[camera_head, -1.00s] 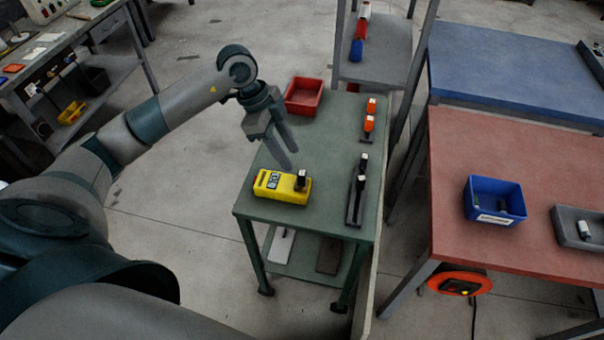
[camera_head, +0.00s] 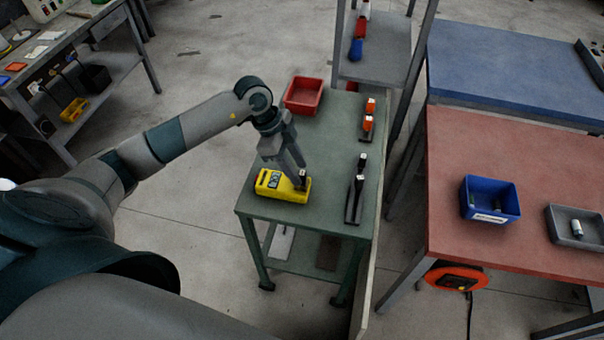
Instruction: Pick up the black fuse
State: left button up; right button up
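A black fuse (camera_head: 302,179) with a pale top stands upright at the right end of a yellow tester-like device (camera_head: 270,184) on the green table (camera_head: 330,216). My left gripper (camera_head: 297,173) points down at this fuse, with its fingertips right by it. The fingers look apart; whether they touch the fuse cannot be told. Further black pieces with white tops (camera_head: 359,181) stand in a dark holder (camera_head: 352,212) to the right. My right gripper is not in view.
A red bin (camera_head: 304,96) and a holder with orange-topped pieces (camera_head: 368,123) stand farther back on the green table. A shelf post and panel border its right side. A blue bin (camera_head: 489,199) and a grey tray (camera_head: 562,212) stand on the red table (camera_head: 450,170).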

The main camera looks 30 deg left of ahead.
pick_arm(q)
jog(key=shift+x, duration=1.1)
grip_shut()
